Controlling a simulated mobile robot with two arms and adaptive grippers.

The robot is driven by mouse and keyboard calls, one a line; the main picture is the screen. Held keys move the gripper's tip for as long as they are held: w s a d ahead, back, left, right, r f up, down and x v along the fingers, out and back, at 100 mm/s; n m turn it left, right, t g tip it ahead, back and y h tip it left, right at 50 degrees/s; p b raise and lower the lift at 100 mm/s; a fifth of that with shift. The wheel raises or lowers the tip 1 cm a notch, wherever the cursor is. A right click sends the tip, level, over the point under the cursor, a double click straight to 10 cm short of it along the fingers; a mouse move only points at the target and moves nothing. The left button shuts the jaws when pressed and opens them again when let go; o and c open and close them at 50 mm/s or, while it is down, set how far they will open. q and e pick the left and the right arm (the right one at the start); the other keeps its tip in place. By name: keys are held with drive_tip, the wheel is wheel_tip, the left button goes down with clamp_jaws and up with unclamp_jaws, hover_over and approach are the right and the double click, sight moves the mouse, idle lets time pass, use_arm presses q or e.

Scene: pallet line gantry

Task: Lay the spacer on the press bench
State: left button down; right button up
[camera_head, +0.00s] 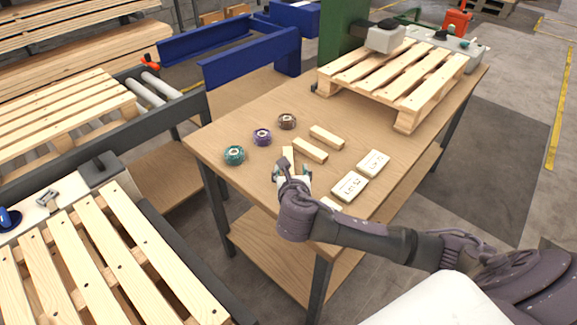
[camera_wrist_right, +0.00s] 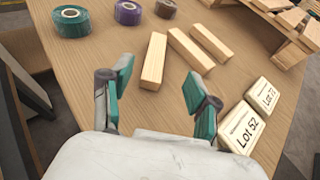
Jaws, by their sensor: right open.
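Three pale wooden blocks, spacer-like, lie side by side on the wood-topped bench (camera_head: 228,122): a left one (camera_head: 288,154), a middle one (camera_head: 310,150) and a right one (camera_head: 326,137). I cannot tell which is the spacer, or whether this bench is the press bench. My right gripper (camera_head: 292,174) is over the near part of the bench, just short of the left block, partly hiding its near end. In the wrist view the gripper (camera_wrist_right: 153,98) is open and empty, with the left block (camera_wrist_right: 154,62) ahead between its fingers, apart from them. My left gripper is not in view.
Teal (camera_head: 234,155), purple (camera_head: 262,137) and brown (camera_head: 287,121) tape rolls lie left of the blocks. White "Lot" labelled packs (camera_head: 350,186) lie right. A small pallet (camera_head: 440,92) covers the bench's far end, near a green column (camera_head: 343,30).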

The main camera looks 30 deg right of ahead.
sight(290, 171)
drive_tip(key=x, duration=0.5)
drive_tip(key=shift+w+d+f, duration=0.1)
drive_tip(key=shift+w+f, duration=0.1)
drive_tip(key=shift+w, duration=0.05)
drive_tip(key=shift+a+f+b+x, duration=0.1)
drive_tip(key=shift+f+b+x, duration=0.05)
drive_tip(key=shift+x, duration=0.75)
drive_tip(key=shift+a+f+b+x, duration=0.1)
drive_tip(key=shift+b+x, duration=0.1)
drive_tip(key=shift+x, duration=0.7)
drive_tip(key=shift+a+f+b+x, duration=0.1)
drive_tip(key=shift+f+b+x, duration=0.05)
drive_tip(key=shift+x, duration=0.8)
drive_tip(key=shift+s, duration=0.1)
clamp_jaws()
